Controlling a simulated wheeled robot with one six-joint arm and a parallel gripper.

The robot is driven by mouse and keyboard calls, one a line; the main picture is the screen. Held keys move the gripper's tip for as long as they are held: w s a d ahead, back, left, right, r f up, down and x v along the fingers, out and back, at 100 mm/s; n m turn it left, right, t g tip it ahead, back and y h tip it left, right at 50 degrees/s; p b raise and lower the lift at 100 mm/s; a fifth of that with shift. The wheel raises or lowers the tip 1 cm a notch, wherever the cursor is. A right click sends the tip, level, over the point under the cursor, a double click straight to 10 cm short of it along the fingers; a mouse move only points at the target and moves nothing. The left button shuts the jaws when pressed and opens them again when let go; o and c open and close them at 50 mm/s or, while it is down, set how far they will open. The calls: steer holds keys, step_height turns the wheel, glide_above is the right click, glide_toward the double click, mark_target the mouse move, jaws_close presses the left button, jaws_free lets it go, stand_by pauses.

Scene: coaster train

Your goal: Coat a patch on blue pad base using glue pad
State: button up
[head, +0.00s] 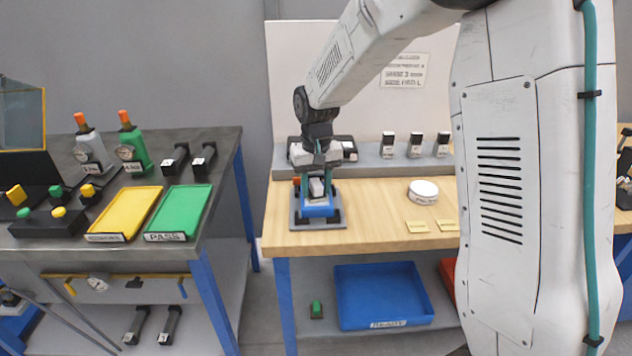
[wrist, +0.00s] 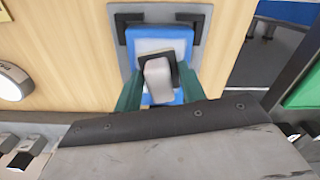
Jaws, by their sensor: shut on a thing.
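The blue pad base (head: 318,211) sits in a grey fixture plate (head: 298,219) with black corner brackets, on the wooden bench. In the wrist view the blue pad base (wrist: 180,35) shows a pale area on its top. My gripper (head: 316,182) is above it, pointing down. In the wrist view my gripper's teal fingers (wrist: 160,88) are shut on a pale grey block with a black part, which I take as the glue pad (wrist: 158,78). The pad hides part of the base. I cannot tell whether the pad touches it.
A round white tub (head: 423,190) stands to the right on the wooden bench (head: 370,232), with yellow labels in front. A shelf with several small black-and-white items is behind. A blue tray (head: 378,297) lies below. At left a dark table carries yellow (head: 125,213) and green (head: 180,212) trays.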

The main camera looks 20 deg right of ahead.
steer(key=shift+s+a+f, duration=0.1)
steer(key=shift+s+a, duration=0.1)
steer(key=shift+s, duration=0.45)
steer(key=shift+s+a+r, duration=0.1)
steer(key=shift+s+a, duration=0.15)
steer(key=shift+s, duration=0.35)
steer(key=shift+s+a+f, duration=0.1)
steer(key=shift+s+a, duration=0.1)
steer(key=shift+s, duration=0.45)
steer(key=shift+r, duration=3)
steer(key=shift+r, duration=0.1)
step_height(320, 180, up, 3)
steer(key=shift+f, duration=0.1)
steer(key=shift+f, duration=0.1)
glide_above(317, 207)
steer(key=shift+d+f, duration=0.2)
steer(key=shift+f, duration=3.25)
